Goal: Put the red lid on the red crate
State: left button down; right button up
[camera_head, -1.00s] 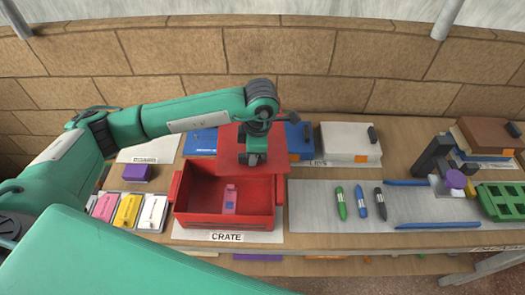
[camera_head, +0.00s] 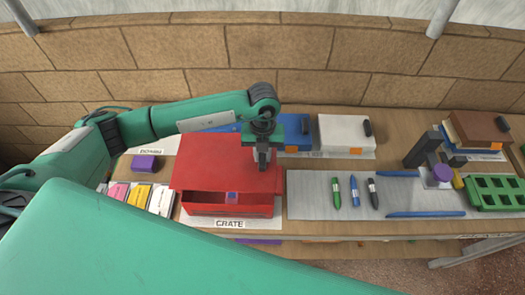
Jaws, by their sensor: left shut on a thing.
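The red crate (camera_head: 225,209) stands on the table at the spot with the CRATE label. The red lid (camera_head: 215,175) is over the back and middle of the crate, slightly turned. I cannot tell whether it touches the rim. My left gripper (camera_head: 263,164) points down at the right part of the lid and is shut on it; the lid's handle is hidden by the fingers. My right gripper is not in view.
A grey mat (camera_head: 310,190) with several pens is to the right, beside a dark stand (camera_head: 430,150) and a green rack (camera_head: 495,191). Coloured packets (camera_head: 138,195) are at the left. A brick wall closes the back.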

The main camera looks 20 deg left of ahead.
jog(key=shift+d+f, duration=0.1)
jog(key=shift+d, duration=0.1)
pick_arm(q)
jog(key=shift+f+b, duration=0.55)
jog(key=shift+b, duration=0.15)
notch_tip(320, 180, down, 8)
jog(key=b, duration=0.6)
jog(key=shift+b, duration=0.3)
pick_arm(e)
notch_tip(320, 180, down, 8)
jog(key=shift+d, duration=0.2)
pick_arm(q)
jog(key=shift+f+b, duration=0.45)
jog(key=shift+b, duration=0.05)
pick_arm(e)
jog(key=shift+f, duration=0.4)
pick_arm(q)
jog(key=c, duration=1.2)
grip_release()
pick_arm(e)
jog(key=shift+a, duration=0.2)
